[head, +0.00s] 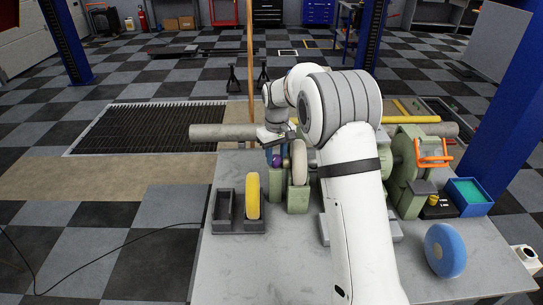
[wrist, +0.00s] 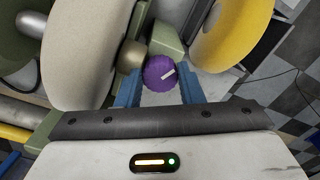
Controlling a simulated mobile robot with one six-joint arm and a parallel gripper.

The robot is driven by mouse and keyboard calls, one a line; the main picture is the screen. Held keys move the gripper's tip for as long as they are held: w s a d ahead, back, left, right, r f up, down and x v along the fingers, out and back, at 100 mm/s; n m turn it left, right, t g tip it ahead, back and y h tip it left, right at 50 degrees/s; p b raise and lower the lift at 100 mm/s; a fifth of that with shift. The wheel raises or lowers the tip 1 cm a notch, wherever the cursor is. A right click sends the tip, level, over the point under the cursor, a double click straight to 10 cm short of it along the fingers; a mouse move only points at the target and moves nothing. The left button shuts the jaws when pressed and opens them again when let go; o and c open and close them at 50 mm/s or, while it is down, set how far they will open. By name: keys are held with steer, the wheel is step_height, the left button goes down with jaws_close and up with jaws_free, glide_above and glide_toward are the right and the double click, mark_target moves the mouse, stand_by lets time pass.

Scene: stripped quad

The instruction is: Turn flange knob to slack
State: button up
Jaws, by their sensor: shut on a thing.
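The flange knob is a small purple knob (wrist: 160,73) with a white pointer line that slants up to the right in the wrist view. It sits beside a brass-coloured hub (wrist: 131,57) at a pale grinding wheel (wrist: 80,50). My gripper (wrist: 158,92) is shut on the knob, with one blue finger on each side of it. Any marks around the knob cannot be made out.
A yellow wheel (head: 252,196) stands in a dark rack (head: 224,205) to the left. The bench's front left is clear.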

mark_target(276, 158)
steer(key=n, duration=0.5)
steer(key=shift+w+r+n, duration=0.2)
steer(key=shift+w+n, duration=0.05)
steer(key=shift+n, duration=0.05)
stand_by(0.4)
steer(key=o, duration=0.7)
steer(key=shift+c, duration=0.2)
steer(key=o, duration=0.3)
steer(key=shift+s+f, duration=0.1)
steer(key=shift+f, duration=0.05)
steer(key=shift+o, duration=0.2)
step_height(276, 158, up, 8)
steer(key=shift+f+b, duration=0.25)
steer(key=shift+b, duration=0.25)
steer(key=shift+r, duration=0.15)
